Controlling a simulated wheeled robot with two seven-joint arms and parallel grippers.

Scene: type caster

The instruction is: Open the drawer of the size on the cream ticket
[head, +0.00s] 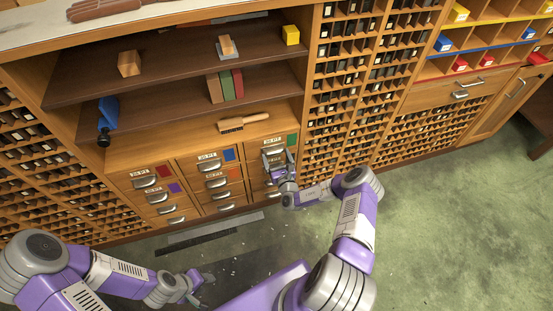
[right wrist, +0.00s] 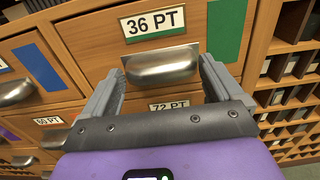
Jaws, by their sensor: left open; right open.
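The drawer labelled 36 PT, with a green patch, is at the top of the right column in the head view (head: 291,140). It fills the middle of the right wrist view (right wrist: 90,38) and looks shut. Its metal cup handle (right wrist: 160,68) lies between the open fingers of my right gripper (right wrist: 160,80); I cannot tell whether they touch it. My right gripper (head: 277,164) also shows at this drawer in the head view. A 72 PT label (right wrist: 169,105) sits below. My left gripper (head: 194,284) is open and empty, low over the floor. I cannot make out a cream ticket.
Other drawers stand left, with a red patch (head: 163,171) and a blue patch (head: 229,155) in the top row. A brush (head: 243,122) lies on the cabinet top above them. Shelves hold blocks and books (head: 225,86). The green floor (head: 440,230) is clear at right.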

